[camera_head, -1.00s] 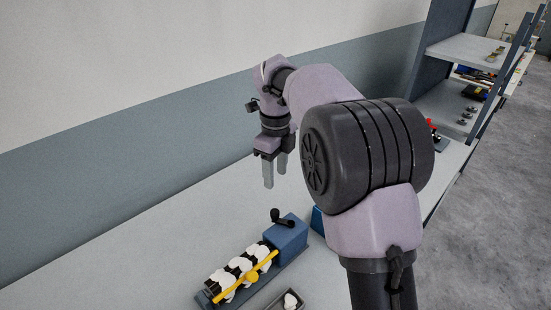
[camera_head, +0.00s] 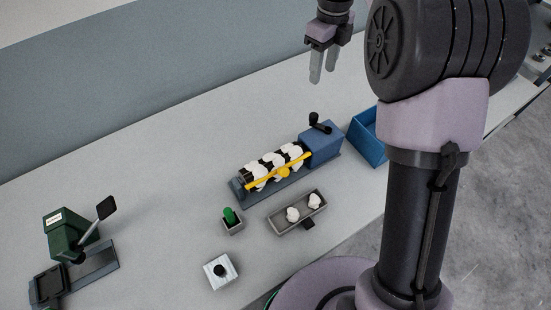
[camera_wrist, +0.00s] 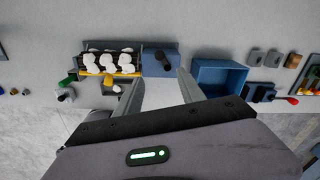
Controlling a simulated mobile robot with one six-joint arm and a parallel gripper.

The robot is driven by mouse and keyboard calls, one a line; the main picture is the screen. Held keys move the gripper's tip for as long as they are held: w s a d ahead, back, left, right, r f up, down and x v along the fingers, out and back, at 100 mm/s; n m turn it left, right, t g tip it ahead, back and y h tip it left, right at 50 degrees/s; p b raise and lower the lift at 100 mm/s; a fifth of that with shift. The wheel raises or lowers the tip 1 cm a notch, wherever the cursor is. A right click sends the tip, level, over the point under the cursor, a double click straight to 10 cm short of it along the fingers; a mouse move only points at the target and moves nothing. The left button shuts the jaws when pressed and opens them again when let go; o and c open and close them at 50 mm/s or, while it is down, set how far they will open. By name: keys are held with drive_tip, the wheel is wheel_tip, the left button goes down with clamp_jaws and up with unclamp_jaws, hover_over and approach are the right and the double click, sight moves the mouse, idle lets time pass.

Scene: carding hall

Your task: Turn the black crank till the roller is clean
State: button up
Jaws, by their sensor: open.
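The black crank (camera_head: 319,123) stands on top of the blue housing (camera_head: 322,143) at the right end of the roller unit. The black roller (camera_head: 268,168) carries several white fluffy clumps along its length, with a yellow bar across its front. In the wrist view the crank (camera_wrist: 164,58) and the white-clumped roller (camera_wrist: 110,62) lie beyond my fingers. My gripper (camera_head: 323,66) is open and empty, pointing down, above the table behind the crank and apart from it.
A grey tray (camera_head: 275,220) with white clumps lies in front of the roller. A blue bin (camera_head: 366,145) is right of the housing. The table behind the roller is clear.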

sight(314, 115)
wheel_tip(314, 115, down, 18)
drive_tip(key=n+b, duration=0.3)
drive_tip(key=n, duration=0.7)
drive_tip(key=n+b, duration=0.4)
drive_tip(key=n, duration=0.6)
drive_tip(key=n+b, duration=0.4)
drive_tip(key=n, duration=0.6)
drive_tip(key=shift+a+r, duration=0.1)
drive_tip(key=shift+r, duration=0.15)
clamp_jaws()
